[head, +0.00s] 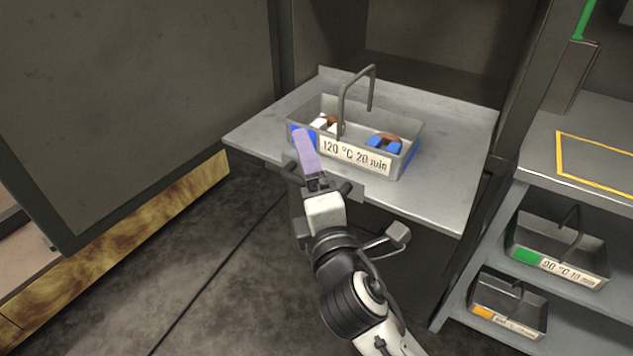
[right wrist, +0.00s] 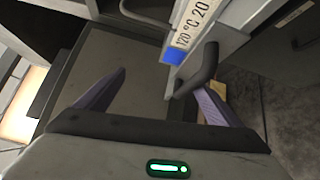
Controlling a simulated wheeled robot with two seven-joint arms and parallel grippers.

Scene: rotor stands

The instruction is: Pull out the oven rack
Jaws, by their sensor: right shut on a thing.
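The oven rack (head: 440,196) is a flat grey metal plate that projects out of the dark oven opening. A dark bar handle (head: 346,190) is on its front edge, and it also shows in the right wrist view (right wrist: 207,68). My right gripper (head: 306,152) has purple fingers and is shut on the handle at the front edge. The fingers partly hide the handle in the head view. A grey basket (head: 408,128) with a tall hoop handle stands on the rack, labelled "120 °C 20 min". It holds white, blue and brown parts. My left gripper is out of view.
The open oven door (head: 140,100) stands at the left. A shelf unit (head: 550,135) at the right holds a green-marked basket (head: 590,255) and an orange-marked basket (head: 527,318).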

